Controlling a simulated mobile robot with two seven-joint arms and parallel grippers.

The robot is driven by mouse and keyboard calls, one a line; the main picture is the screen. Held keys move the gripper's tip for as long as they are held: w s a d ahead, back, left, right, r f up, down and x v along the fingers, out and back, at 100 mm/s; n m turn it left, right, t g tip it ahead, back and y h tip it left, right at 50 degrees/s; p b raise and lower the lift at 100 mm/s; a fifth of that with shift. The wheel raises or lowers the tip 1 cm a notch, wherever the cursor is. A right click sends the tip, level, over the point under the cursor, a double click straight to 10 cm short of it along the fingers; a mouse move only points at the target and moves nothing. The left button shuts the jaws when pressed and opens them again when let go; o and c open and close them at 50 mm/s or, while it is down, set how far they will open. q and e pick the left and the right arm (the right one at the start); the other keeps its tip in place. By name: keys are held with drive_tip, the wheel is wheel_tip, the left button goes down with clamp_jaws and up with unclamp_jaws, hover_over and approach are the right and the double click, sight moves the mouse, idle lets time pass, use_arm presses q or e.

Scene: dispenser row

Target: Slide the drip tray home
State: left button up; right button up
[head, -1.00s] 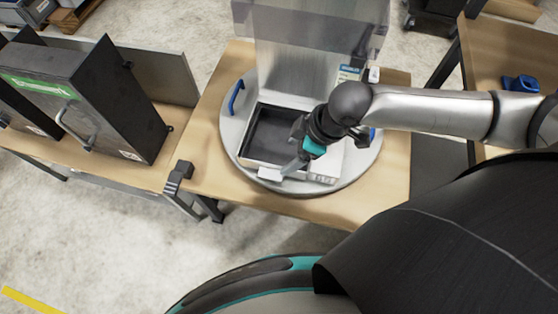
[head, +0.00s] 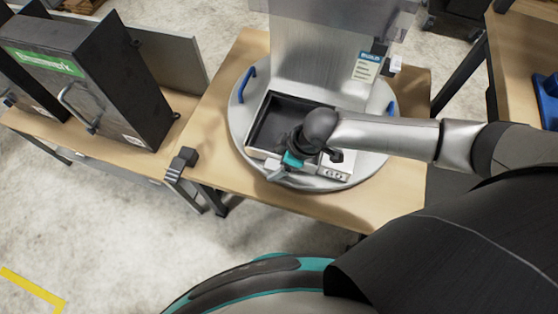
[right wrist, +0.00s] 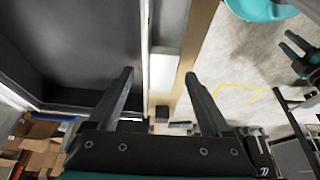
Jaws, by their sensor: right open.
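The drip tray (head: 270,122) is a dark, shallow tray with a pale rim on the round turntable, in front of the dispenser (head: 320,50). In the right wrist view its dark inside (right wrist: 75,45) fills the left, with a pale block (right wrist: 165,68) on the outer side of its front wall. My right gripper (head: 280,168) is over the tray's front edge in the head view and hides part of it. In the right wrist view the gripper (right wrist: 160,76) is open, one finger on the tray side and one outside. I cannot tell whether either touches. My left gripper is out of view.
The round turntable (head: 240,115) has blue handles and stands on a wooden table (head: 240,60). A small pale box (head: 336,172) sits right of the tray's front. A black cabinet (head: 125,90) with a green label stands on the left bench.

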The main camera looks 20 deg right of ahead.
clamp_jaws()
idle(0.7)
unclamp_jaws()
